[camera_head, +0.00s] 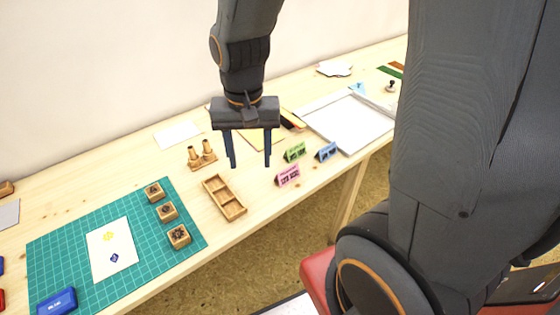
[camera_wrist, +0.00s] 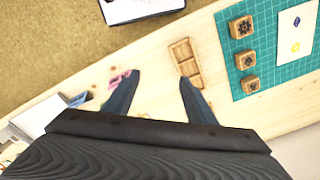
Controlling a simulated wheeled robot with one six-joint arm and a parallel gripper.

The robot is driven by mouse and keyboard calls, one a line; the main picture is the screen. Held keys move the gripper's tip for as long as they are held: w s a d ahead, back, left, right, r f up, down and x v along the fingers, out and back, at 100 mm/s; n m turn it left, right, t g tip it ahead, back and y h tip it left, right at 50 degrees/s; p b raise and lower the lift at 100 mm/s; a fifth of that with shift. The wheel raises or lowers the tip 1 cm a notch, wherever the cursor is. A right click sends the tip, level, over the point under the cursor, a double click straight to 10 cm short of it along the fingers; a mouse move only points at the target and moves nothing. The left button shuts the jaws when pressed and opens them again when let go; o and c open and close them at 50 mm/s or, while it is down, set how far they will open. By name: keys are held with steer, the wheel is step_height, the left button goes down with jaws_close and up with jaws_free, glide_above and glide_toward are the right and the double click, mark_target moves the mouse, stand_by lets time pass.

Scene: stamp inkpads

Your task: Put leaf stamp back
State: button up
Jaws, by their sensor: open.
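Three wooden block stamps sit apart on the green cutting mat (camera_head: 60,240), in a row near its right edge: a back one (camera_head: 154,193), a middle one (camera_head: 167,212) and a front one (camera_head: 179,237). Their dark top designs are too small to tell which is the leaf. They also show in the wrist view, where one stamp (camera_wrist: 241,27) is at the top. A wooden tray with empty compartments (camera_head: 211,184) lies right of the mat; it also shows in the wrist view (camera_wrist: 194,79). My gripper (camera_head: 249,165) is open and empty, above the table beyond the tray.
A white card with a yellow and a blue print (camera_head: 112,262) lies on the mat, with a blue inkpad (camera_head: 57,302) at its front corner.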

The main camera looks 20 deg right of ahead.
steer(key=s+d+n, duration=0.4)
steer(key=d, duration=0.1)
steer(key=shift+s+d+f, duration=0.15)
steer(key=shift+s+d, duration=0.1)
steer(key=shift+d, duration=0.1)
